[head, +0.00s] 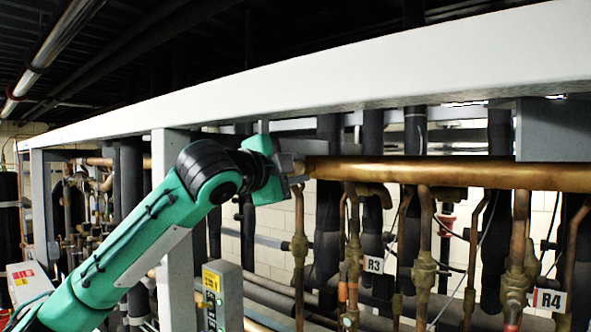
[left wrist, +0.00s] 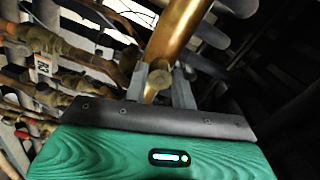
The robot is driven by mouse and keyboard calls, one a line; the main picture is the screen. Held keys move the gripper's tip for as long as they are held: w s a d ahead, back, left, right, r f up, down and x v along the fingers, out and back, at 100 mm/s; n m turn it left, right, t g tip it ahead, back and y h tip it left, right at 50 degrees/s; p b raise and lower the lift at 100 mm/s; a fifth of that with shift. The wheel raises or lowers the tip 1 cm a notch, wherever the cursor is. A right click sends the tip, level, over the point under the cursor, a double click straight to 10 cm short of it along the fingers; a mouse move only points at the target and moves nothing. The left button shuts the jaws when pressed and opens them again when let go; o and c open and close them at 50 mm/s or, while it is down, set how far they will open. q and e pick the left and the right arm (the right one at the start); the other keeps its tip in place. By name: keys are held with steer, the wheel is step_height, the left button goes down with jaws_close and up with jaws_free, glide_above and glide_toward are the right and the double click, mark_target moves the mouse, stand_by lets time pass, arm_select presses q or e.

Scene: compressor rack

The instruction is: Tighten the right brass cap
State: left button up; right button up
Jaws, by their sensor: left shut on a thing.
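My left gripper (head: 298,172) is at the left end of the thick horizontal brass-coloured pipe (head: 450,173) in the head view. In the left wrist view its two grey fingers (left wrist: 160,88) are shut on a small rounded brass piece, seemingly the brass cap (left wrist: 159,78), with the pipe (left wrist: 178,35) running up and away behind it. In the head view the cap is hidden by the gripper. I cannot tell how far the cap is turned. My right gripper is in neither view.
A long pale beam (head: 330,70) runs above the pipe, with a grey upright post (head: 172,240) behind my left arm. Thin copper pipes with brass valves (head: 424,270) hang below, with tags R3 (head: 373,264) and R4 (head: 549,299).

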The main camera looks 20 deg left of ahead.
arm_select(q)
steer(key=m, duration=1)
steer(key=shift+m, duration=0.9)
steer(key=shift+f, duration=0.1)
steer(key=o, duration=1)
steer(key=shift+s, duration=0.1)
